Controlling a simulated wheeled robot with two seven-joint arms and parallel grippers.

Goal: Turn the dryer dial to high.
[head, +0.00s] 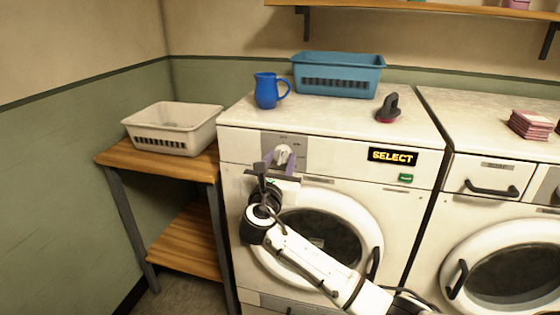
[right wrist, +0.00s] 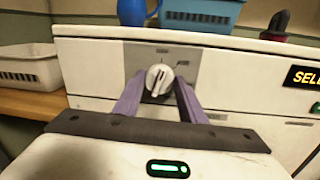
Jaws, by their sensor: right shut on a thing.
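The dryer (head: 345,178) stands in the middle of the head view, with a round door and a lit SELECT display (head: 392,156). Its white dial (head: 283,154) sits on a grey panel at the upper left of the front. In the right wrist view the dial (right wrist: 159,79) shows its ridge close to upright, leaning slightly. My right gripper (head: 281,163) is at the dial, its purple fingers (right wrist: 157,95) on either side of it and shut on it. The panel's small labels are too blurred to read. My left gripper is not in view.
A blue jug (head: 267,91), a blue basket (head: 337,75) and a dark-handled brush-like thing (head: 388,108) stand on the dryer top. A pale basket (head: 173,128) sits on a wooden side table (head: 112,157). A second machine (head: 500,215) with pink folded cloths (head: 530,124) stands at right.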

